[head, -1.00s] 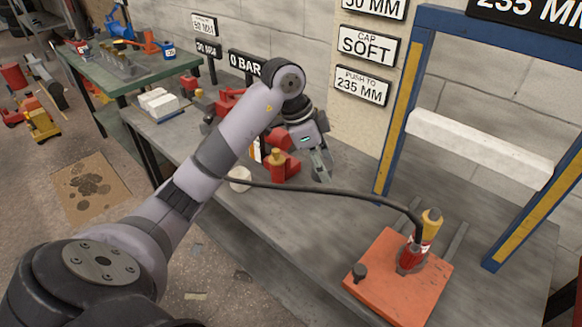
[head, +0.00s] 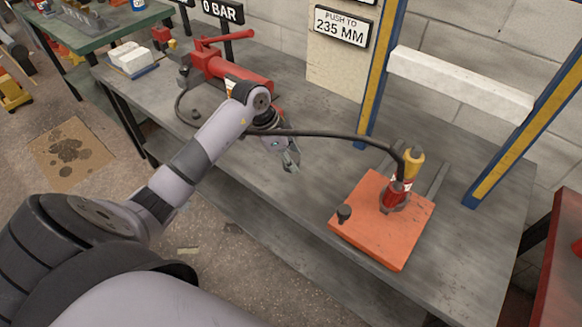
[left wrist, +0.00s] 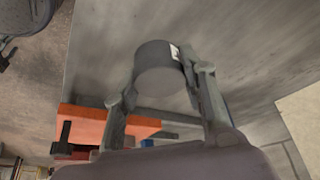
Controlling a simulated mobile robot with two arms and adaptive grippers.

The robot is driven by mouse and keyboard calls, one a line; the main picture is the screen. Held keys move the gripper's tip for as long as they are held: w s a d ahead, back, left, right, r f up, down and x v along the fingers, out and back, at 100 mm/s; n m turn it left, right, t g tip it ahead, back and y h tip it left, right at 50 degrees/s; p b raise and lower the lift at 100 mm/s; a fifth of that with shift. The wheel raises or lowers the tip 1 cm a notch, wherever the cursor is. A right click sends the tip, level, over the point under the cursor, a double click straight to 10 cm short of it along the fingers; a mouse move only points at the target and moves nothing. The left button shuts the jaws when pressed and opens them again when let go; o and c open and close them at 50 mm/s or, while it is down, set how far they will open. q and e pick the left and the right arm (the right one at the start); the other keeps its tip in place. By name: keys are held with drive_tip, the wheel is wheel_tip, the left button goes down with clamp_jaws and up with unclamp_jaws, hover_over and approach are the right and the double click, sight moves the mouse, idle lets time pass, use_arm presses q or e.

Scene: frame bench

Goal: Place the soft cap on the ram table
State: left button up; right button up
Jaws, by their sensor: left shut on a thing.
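My left gripper (head: 291,160) is over the grey bench (head: 290,200), left of the orange plate. In the left wrist view, its fingers (left wrist: 160,92) are closed on a dark grey cylinder with a small white label, which looks like the soft cap (left wrist: 158,68). In the head view I cannot make out the cap at the gripper. Part of the plate shows in the wrist view (left wrist: 90,121). My right gripper is out of view.
A black hose (head: 335,134) runs to the ram, passing close to my left gripper. A blue and yellow frame (head: 376,75) with a white crossbar (head: 460,80) stands behind the plate. A red pump (head: 240,68) is at the back left. Bench between gripper and plate is clear.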

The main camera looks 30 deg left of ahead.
sight(294, 177)
use_arm(q)
wheel_tip(294, 177, down, 4)
drive_tip(key=shift+f, duration=0.1)
drive_tip(key=shift+f, duration=0.1)
drive_tip(key=shift+s+f, duration=0.15)
drive_tip(key=shift+f, duration=0.1)
drive_tip(key=o, duration=0.8)
drive_tip(key=shift+d, duration=0.1)
drive_tip(key=o, duration=0.4)
drive_tip(key=shift+f, duration=0.15)
drive_tip(key=shift+o, duration=0.2)
